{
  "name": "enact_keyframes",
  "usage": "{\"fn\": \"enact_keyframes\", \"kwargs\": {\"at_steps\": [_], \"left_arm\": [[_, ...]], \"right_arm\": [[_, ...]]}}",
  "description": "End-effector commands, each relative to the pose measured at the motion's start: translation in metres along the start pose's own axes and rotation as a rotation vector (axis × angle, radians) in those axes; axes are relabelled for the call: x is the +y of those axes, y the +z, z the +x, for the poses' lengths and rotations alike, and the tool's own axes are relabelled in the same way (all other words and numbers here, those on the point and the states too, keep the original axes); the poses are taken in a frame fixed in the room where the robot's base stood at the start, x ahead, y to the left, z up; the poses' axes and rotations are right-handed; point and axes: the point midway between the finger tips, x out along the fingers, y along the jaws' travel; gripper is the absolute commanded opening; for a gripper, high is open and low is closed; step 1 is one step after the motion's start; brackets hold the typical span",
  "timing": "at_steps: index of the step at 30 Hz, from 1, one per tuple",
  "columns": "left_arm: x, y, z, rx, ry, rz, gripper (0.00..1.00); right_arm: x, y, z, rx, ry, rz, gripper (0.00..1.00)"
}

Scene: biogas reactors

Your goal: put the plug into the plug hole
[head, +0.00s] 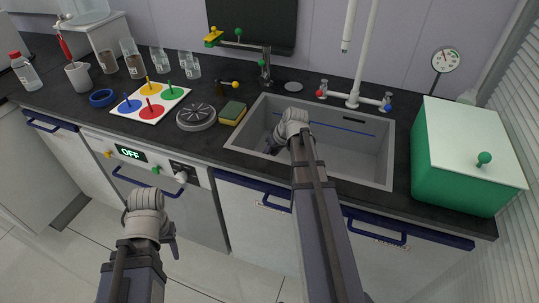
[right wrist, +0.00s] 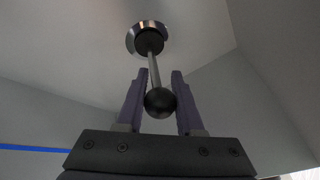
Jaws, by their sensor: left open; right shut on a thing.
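The plug has a dark ball knob (right wrist: 160,102), a thin metal rod and a black stopper (right wrist: 149,41). My right gripper (right wrist: 160,100) is shut on the plug near its knob. The shiny metal ring of the plug hole (right wrist: 133,38) shows behind the stopper, which overlaps it in the right wrist view. I cannot tell whether the stopper touches the hole or hangs above it. In the head view my right gripper (head: 271,146) reaches down into the grey sink (head: 345,160); the plug is hidden there. My left gripper (head: 173,240) is open and empty in front of the cabinets.
The sink walls rise around my right gripper. A tap (head: 354,98) stands behind the sink, and a green box (head: 455,165) stands to its right. The floor before the cabinets is free.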

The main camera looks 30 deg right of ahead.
Motion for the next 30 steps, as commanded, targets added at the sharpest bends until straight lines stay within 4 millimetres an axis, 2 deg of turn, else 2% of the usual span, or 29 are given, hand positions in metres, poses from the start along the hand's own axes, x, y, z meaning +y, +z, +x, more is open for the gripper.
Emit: {"fn": "enact_keyframes", "kwargs": {"at_steps": [8, 9, 18, 30], "left_arm": [[0.0, 0.0, 0.0005, 0.0, 0.0, 0.0, 0.5], [0.0, 0.0, 0.0005, 0.0, 0.0, 0.0, 0.5], [0.0001, 0.0, 0.0005, 0.0, 0.0, 0.0, 0.5], [-0.0005, 0.0003, -0.0051, 0.0, 0.0, 0.0, 0.5]], "right_arm": [[0.0001, 0.0001, 0.0005, 0.0, 0.0, 0.0, 0.0], [0.0001, 0.0002, 0.0005, 0.0, 0.0, 0.0, 0.39], [0.0001, 0.0002, 0.0005, 0.0, 0.0, 0.0, 0.71], [-0.0003, -0.0003, -0.0055, 0.0, 0.0, 0.0, 0.71]]}}
